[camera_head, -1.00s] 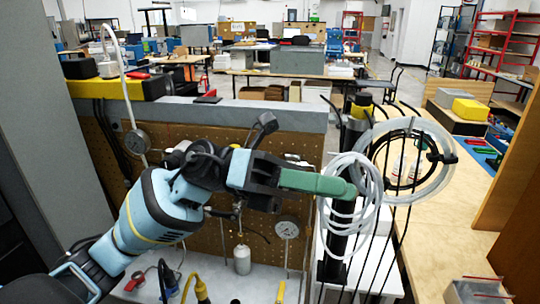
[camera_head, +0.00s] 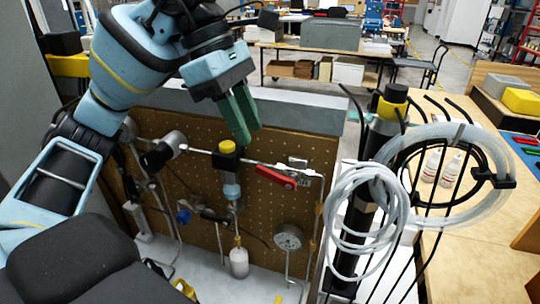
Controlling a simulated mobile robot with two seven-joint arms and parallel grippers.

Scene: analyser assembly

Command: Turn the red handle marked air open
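The red handle (camera_head: 275,177) is on a metal valve at the right end of a horizontal pipe, in front of the pegboard panel (camera_head: 318,150). It lies nearly along the pipe, sloping slightly down to the right. Any marking on it is too small to read. My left gripper (camera_head: 249,136) has green fingers pointing down. It appears above and a little left of the handle, apart from it and holding nothing visible. The two fingers show close side by side, and I cannot tell whether there is a gap. My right gripper is not in view.
A yellow-capped fitting (camera_head: 228,147) is on the same pipe, left of the handle. A pressure gauge (camera_head: 288,237) and a grey bottle (camera_head: 239,262) are below. Coiled white tubing (camera_head: 362,222) on a black stand is to the right. The panel's top ledge (camera_head: 300,112) runs behind.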

